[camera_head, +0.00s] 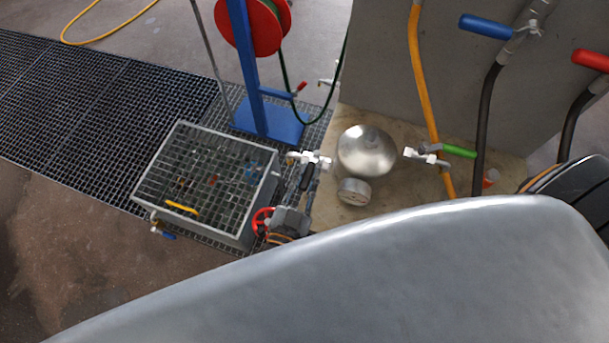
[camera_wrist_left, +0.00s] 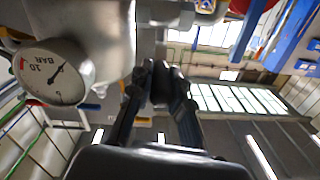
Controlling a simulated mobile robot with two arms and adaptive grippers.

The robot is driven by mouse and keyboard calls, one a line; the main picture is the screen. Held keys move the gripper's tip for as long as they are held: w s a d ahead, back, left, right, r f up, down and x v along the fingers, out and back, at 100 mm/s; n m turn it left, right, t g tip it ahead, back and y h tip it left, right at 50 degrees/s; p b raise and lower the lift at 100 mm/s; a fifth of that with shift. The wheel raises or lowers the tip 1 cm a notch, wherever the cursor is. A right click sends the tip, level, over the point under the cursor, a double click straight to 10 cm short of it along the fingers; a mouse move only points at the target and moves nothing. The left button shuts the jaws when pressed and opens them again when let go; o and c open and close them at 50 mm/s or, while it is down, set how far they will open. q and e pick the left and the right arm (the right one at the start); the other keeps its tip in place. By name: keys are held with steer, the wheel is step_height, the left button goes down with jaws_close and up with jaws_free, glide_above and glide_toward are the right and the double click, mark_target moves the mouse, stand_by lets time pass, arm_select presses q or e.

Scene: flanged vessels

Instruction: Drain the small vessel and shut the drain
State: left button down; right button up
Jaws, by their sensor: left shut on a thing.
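The small vessel (camera_head: 367,148) is a shiny steel dome in the head view, with a round pressure gauge (camera_head: 353,191) in front. The gauge (camera_wrist_left: 52,72) also shows close up in the wrist view, its needle off its end stop. A silver valve (camera_head: 312,158) sits at the vessel's left side. My left gripper (camera_head: 306,178) is just below this valve, with its dark fingers shut on what seems to be the valve's handle. In the wrist view the fingertips (camera_wrist_left: 158,68) meet below a pale fitting, and the handle between them is mostly hidden.
A grated metal basin (camera_head: 146,178) stands to the left, with a blue-handled valve (camera_head: 165,234) low on it. A green-handled valve (camera_head: 458,151) is right of the vessel. A blue stand (camera_head: 248,70) carries a red hose reel (camera_head: 262,25).

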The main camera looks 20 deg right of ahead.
arm_select(q)
steer(key=c, duration=1.2)
jaws_free()
steer(key=shift+d, duration=0.1)
steer(key=v, duration=1.2)
